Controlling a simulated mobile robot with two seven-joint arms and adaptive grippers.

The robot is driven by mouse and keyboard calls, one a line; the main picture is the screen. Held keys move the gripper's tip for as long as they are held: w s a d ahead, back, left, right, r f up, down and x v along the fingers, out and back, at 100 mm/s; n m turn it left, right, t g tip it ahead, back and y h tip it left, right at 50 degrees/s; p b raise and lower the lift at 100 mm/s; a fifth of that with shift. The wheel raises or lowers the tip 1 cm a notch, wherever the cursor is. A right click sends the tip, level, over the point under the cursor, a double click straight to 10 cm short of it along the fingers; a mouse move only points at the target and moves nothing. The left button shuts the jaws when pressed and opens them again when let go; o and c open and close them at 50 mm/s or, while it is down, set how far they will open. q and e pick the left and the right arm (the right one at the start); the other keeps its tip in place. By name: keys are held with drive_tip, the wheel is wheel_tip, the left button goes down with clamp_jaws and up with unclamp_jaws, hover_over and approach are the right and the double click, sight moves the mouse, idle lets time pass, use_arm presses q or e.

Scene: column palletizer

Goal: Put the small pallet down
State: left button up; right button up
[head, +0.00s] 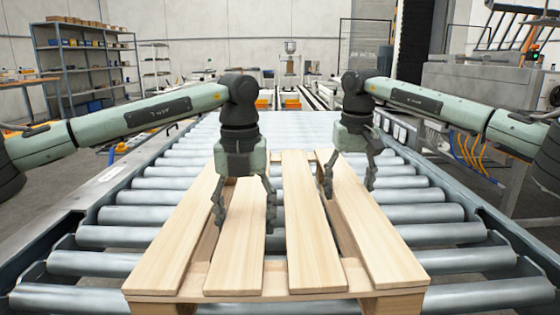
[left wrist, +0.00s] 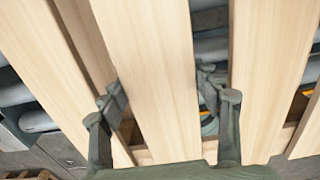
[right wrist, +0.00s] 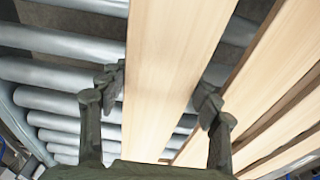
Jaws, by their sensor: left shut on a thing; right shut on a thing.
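The small pallet (head: 309,235) is pale wood with several long top slats, over the roller conveyor in the head view. My left gripper (head: 244,215) is shut on the second slat from the left, one finger on each side. In the left wrist view this slat (left wrist: 150,60) runs between the fingers. My right gripper (head: 349,187) is shut on the rightmost slat, further back. That slat (right wrist: 175,60) shows between the fingers in the right wrist view. The pallet looks about level. Its underside is mostly hidden, so I cannot tell whether it touches the rollers.
The grey roller conveyor (head: 440,233) runs away from me, with metal side rails (head: 110,178). Bare rollers show on both sides and beyond the pallet. Shelving (head: 85,65) stands at the back left. A grey machine (head: 480,85) and orange cables (head: 470,152) are on the right.

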use_arm(q)
drive_tip(key=shift+f, duration=0.15)
idle(0.5)
